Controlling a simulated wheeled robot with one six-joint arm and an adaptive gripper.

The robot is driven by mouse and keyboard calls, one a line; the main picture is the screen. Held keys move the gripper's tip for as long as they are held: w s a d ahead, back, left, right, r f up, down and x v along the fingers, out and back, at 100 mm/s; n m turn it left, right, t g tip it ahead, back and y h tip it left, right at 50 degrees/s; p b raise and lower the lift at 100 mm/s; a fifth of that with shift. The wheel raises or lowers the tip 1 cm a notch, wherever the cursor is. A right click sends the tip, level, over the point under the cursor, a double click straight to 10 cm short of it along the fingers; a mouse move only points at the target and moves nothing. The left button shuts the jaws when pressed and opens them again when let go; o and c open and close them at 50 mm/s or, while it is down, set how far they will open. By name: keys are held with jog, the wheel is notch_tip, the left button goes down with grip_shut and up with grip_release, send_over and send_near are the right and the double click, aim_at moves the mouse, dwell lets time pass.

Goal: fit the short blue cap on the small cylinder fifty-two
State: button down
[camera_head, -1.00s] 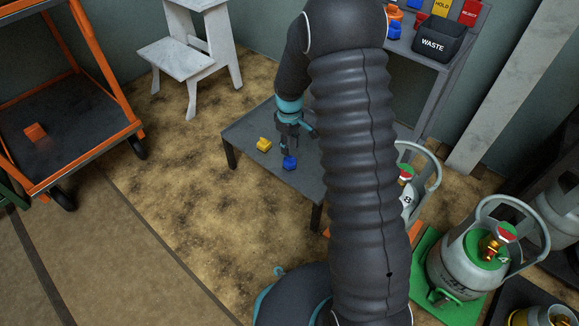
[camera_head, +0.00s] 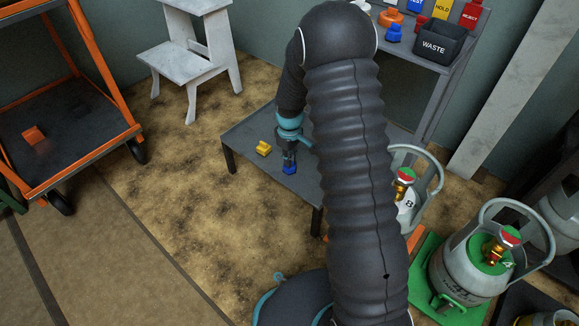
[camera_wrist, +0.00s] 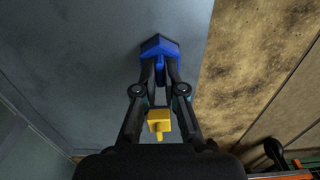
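The short blue cap (camera_head: 289,170) stands on the grey low table (camera_head: 240,148), and it also shows in the wrist view (camera_wrist: 160,46), with its narrow grip pointing up between my fingers. My gripper (camera_head: 290,163) is down over the cap; in the wrist view its fingertips (camera_wrist: 160,72) lie either side of the grip and look slightly apart from it. Several grey gas cylinders stand at right: one (camera_head: 465,272) on a green mat, one (camera_head: 403,208) partly behind my arm, one (camera_head: 562,222) at the edge. I cannot read fifty-two on any.
A yellow cap (camera_head: 263,148) lies close beside my gripper on the table. A shelf behind holds a black waste bin (camera_head: 433,45), another blue piece (camera_head: 394,33) and an orange piece (camera_head: 391,17). A white step stool (camera_head: 190,60) and an orange cart (camera_head: 70,160) stand left.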

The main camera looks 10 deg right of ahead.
jog(key=shift+r, duration=0.15)
jog(key=shift+r+p, duration=1.35)
jog(key=shift+r, duration=0.5)
jog(key=shift+r, duration=0.1)
